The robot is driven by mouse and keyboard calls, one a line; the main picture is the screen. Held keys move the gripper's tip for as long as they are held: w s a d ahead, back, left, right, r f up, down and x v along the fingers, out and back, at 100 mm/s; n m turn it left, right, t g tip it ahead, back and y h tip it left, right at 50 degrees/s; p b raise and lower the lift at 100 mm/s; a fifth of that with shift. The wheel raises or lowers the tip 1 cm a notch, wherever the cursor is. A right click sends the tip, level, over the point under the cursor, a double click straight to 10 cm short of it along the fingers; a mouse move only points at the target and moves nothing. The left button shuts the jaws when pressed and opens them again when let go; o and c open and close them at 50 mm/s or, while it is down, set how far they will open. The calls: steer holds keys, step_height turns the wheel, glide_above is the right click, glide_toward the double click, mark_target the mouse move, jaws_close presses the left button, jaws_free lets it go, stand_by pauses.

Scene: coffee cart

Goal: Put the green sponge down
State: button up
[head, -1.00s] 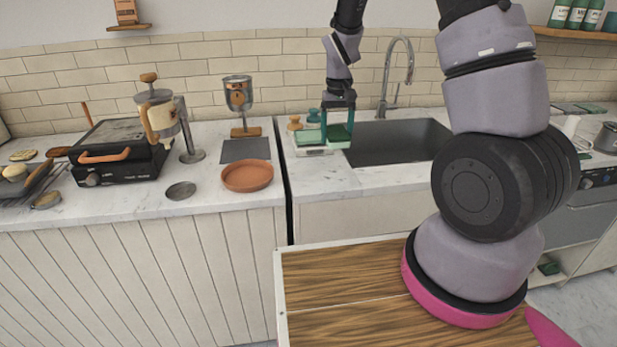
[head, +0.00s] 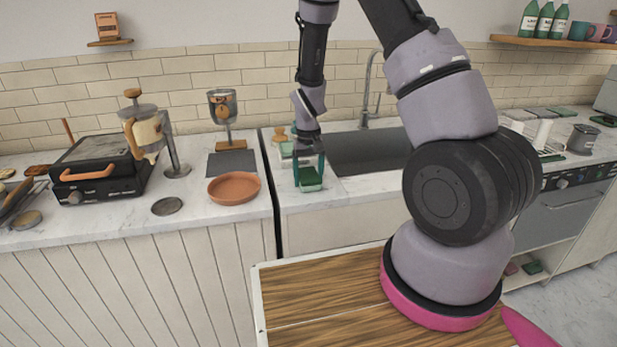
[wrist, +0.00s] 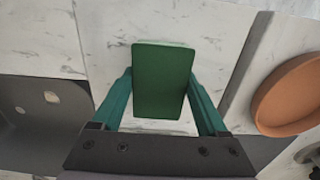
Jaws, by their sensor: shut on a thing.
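The green sponge (head: 310,184) is a small block between the fingers of my gripper (head: 309,176), near the front edge of the counter left of the sink. In the wrist view the sponge (wrist: 163,82) sits between the two teal fingers of my gripper (wrist: 162,98), over pale marble. My gripper is shut on it. I cannot tell whether its underside touches the counter.
The sink (head: 365,152) is right of my gripper. A terracotta dish (head: 234,189) lies to the left, across a dark gap between counters. The marble left of the dish holds a dark disc (head: 167,206).

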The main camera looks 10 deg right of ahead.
steer(key=shift+f, duration=0.1)
steer(key=o, duration=1.3)
steer(key=shift+o, duration=0.2)
step_height(320, 180, up, 12)
step_height(320, 180, up, 11)
steer(key=m+t+y, duration=0.1)
steer(key=t, duration=0.1)
glide_above(309, 175)
steer(key=s+d, duration=0.2)
steer(key=s, duration=0.1)
steer(key=s+d+r+m+t, duration=0.1)
steer(key=s+r+t, duration=0.1)
steer(key=s+r, duration=0.6)
steer(key=s+d+r+m+t+y, duration=0.1)
steer(key=s+d+r+m+t, duration=0.1)
steer(key=s+r, duration=0.6)
steer(key=s+t, duration=0.1)
steer(key=s, duration=0.2)
steer(key=shift+s+d+r, duration=0.15)
steer(key=shift+d+r, duration=0.15)
